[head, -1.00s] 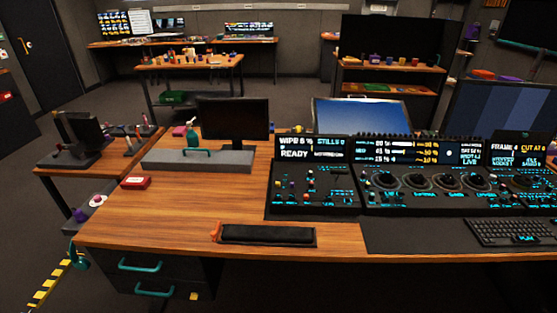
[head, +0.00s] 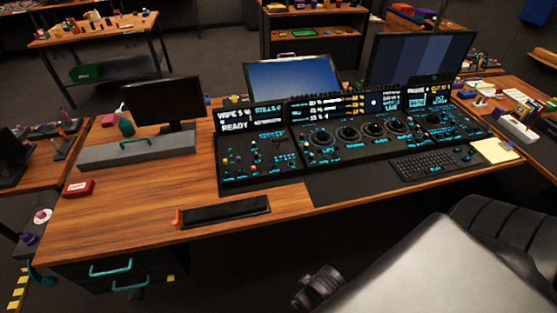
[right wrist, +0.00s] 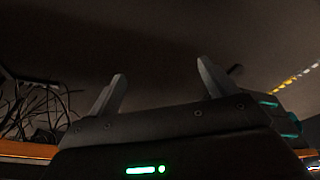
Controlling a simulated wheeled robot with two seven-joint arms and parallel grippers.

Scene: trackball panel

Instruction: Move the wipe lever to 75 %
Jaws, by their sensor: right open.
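The black trackball panel (head: 345,149) stands on the wooden desk in the head view. Its left block (head: 250,163) carries small knobs and levers under a screen (head: 238,120) with a wipe readout and the word READY; the number is too blurred to be sure. Which small part is the wipe lever I cannot tell at this size. My right gripper (right wrist: 162,88) shows in the right wrist view, its two grey fingers apart with nothing between them. It appears below desk level, away from the panel. My left gripper is not in view.
A black padded rest (head: 225,211) lies at the desk's front edge. A keyboard (head: 432,164) is right of it. A small monitor (head: 163,103), grey box (head: 140,147) and red box (head: 78,188) stand left. A black chair (head: 505,230) is at the right. Loose cables (right wrist: 38,110) hang near my right gripper.

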